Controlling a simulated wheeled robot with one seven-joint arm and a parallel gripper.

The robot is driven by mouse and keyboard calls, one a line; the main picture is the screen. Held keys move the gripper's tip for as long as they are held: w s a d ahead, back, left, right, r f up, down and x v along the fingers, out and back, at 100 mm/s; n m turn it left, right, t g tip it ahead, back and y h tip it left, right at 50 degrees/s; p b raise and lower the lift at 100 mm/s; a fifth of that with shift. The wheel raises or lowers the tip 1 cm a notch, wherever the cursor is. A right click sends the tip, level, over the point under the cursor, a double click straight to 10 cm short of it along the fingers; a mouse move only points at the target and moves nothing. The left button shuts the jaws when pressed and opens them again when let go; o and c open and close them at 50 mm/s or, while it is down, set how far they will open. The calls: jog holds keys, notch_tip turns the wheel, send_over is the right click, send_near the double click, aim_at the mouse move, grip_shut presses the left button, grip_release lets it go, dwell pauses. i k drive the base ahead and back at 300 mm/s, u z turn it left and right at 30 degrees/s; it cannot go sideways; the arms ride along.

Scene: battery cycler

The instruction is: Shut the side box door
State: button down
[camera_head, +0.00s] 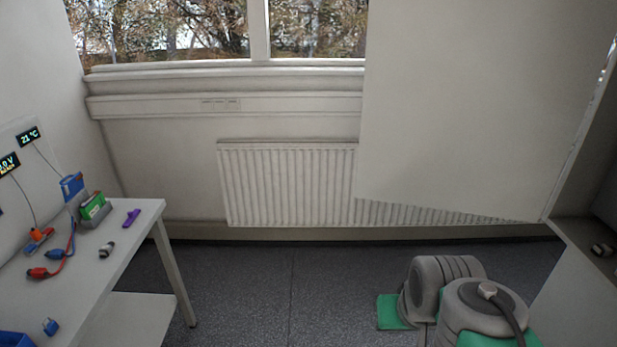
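The side box door (470,100) is a large plain pale panel filling the upper right of the head view. It stands open, swung out in front of the window and radiator. Its right edge meets the side box (575,295) at the far right. Part of the box's inside shows there, with a small dark and light object (602,250) on its floor. The top of the door is cut off by the frame. My grey and green arm links show at the bottom right, below the door and apart from it in the picture. My gripper is not visible.
A white table (135,225) stands at the left with a blue battery (73,187), a green battery (94,206), a purple piece (132,217) and clips with leads. A radiator (285,185) is on the back wall. The grey floor (290,290) between table and arm is clear.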

aim_at(477, 107)
jog(key=u, duration=0.8)
jog(key=i, duration=1.15)
jog(key=u, duration=0.45)
jog(key=i, duration=1.3)
jog(key=z, duration=1.25)
jog(key=i, duration=1)
jog(key=z, duration=0.85)
